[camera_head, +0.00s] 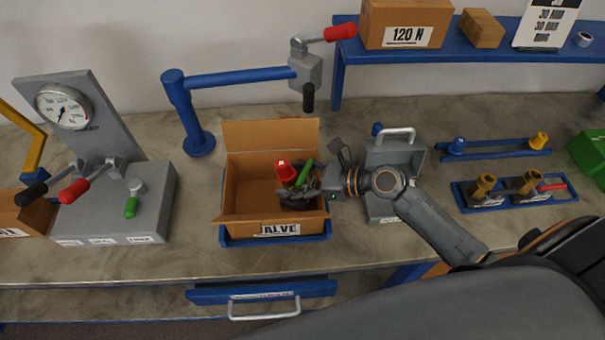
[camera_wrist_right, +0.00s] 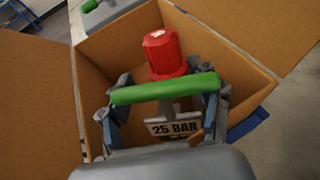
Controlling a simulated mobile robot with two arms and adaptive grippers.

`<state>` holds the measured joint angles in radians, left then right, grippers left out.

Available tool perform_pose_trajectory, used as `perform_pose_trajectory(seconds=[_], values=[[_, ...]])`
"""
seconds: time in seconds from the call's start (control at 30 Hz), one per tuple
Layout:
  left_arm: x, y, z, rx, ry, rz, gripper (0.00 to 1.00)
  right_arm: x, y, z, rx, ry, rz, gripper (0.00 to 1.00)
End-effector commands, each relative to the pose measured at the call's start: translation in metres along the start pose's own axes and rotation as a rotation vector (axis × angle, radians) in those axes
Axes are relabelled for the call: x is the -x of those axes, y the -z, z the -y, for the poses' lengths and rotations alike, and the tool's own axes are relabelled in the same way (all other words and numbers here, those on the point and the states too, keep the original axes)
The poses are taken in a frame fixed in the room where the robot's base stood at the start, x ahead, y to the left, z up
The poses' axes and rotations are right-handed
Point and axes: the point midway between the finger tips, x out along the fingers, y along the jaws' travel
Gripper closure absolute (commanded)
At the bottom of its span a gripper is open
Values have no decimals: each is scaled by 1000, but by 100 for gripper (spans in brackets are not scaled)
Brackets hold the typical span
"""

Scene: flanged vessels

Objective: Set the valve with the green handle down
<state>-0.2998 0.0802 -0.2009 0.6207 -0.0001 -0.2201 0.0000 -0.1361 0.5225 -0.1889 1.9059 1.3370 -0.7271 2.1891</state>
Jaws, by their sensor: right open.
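The valve has a red cap (camera_head: 287,172) and a green handle (camera_head: 306,170). It is inside the open cardboard box (camera_head: 238,196) on the bench. In the right wrist view the green handle (camera_wrist_right: 165,89) lies crosswise between my fingers, below the red cap (camera_wrist_right: 165,53). A "25 BAR" tag (camera_wrist_right: 172,127) shows beneath the handle. My right gripper (camera_head: 297,194) reaches into the box from the right and is open around the valve. In the wrist view its fingers (camera_wrist_right: 163,100) stand at both ends of the handle. The valve's lower part is hidden. My left gripper is not in view.
The box walls surround my right gripper closely. A grey gauge stand (camera_head: 118,205) with levers stands left. A blue post arm (camera_head: 235,78) holds a grey fitting behind the box. A grey case (camera_head: 382,208) and a blue rack (camera_head: 505,199) are right. A blue drawer (camera_head: 262,290) is in front.

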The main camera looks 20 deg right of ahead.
Motion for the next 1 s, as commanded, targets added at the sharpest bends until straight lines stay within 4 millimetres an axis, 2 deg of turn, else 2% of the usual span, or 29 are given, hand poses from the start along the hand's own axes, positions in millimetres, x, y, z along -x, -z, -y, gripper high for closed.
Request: perform_pose_trajectory(seconds=[0.1, 0.17, 0.4, 0.6, 0.8, 1.0], values=[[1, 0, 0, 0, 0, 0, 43, 6, -8, 2, 3, 5, -5, 32], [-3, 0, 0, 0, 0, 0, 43, 16, -5, 2, 0, 6, -6, 32], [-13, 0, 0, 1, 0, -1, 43, 72, -6, 1, 4, 3, -5, 32], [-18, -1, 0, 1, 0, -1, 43, 106, -7, 1, 2, 4, -2, 32], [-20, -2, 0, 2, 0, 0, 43, 122, -9, 1, 2, 3, 0, 32], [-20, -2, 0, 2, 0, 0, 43, 125, -10, 1, 3, 2, 1, 32]])
